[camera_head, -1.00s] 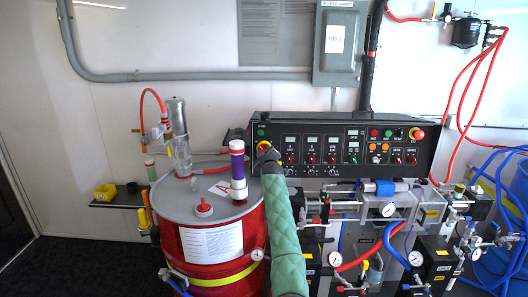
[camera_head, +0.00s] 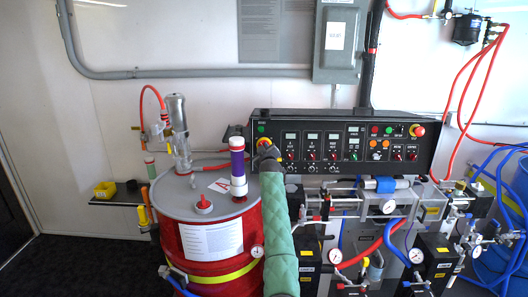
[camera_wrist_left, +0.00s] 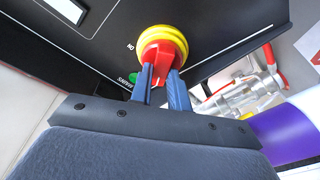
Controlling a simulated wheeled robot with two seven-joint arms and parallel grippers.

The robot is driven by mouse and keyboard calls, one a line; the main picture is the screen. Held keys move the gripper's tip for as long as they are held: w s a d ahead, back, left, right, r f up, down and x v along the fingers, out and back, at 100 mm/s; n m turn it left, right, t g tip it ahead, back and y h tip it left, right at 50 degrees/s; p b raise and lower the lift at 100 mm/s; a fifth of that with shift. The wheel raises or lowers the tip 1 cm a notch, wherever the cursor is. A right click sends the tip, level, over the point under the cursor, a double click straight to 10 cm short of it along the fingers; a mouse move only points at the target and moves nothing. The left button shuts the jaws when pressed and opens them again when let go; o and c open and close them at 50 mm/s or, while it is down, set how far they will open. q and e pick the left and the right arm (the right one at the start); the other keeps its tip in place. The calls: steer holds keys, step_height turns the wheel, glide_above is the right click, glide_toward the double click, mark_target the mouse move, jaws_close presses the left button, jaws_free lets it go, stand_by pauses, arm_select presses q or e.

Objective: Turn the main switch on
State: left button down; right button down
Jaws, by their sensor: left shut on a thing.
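The main switch (camera_head: 262,142) is a red knob with a yellow ring at the left end of the black control panel (camera_head: 430,150). In the left wrist view the red knob (camera_wrist_left: 160,50) shows close up, with an "ON" label beside it. My left gripper (camera_head: 265,151) is at the switch. In the left wrist view the two dark fingers of my left gripper (camera_wrist_left: 162,82) are shut on the red knob, one on each side. The fingers hide part of the knob, and its exact turn is hard to read. My right gripper is not in view.
A red drum (camera_head: 215,264) with a grey lid stands below left of the panel. A purple and white cylinder (camera_head: 237,168) stands on it, close to the switch. Hoses, gauges and valves crowd the space below the panel. A green light (camera_wrist_left: 135,78) is near the knob.

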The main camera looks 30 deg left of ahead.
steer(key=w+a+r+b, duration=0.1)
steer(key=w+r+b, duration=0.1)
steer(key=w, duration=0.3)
arm_select(q)
steer(key=m+t+h+p, duration=0.1)
steer(key=m, duration=0.5)
steer(key=m+t+h+p, duration=0.1)
steer(key=m+h, duration=0.1)
steer(key=m, duration=0.5)
steer(key=m+h+p, duration=0.1)
steer(key=m+h, duration=0.1)
steer(key=m, duration=0.4)
steer(key=shift+m+t, duration=0.4)
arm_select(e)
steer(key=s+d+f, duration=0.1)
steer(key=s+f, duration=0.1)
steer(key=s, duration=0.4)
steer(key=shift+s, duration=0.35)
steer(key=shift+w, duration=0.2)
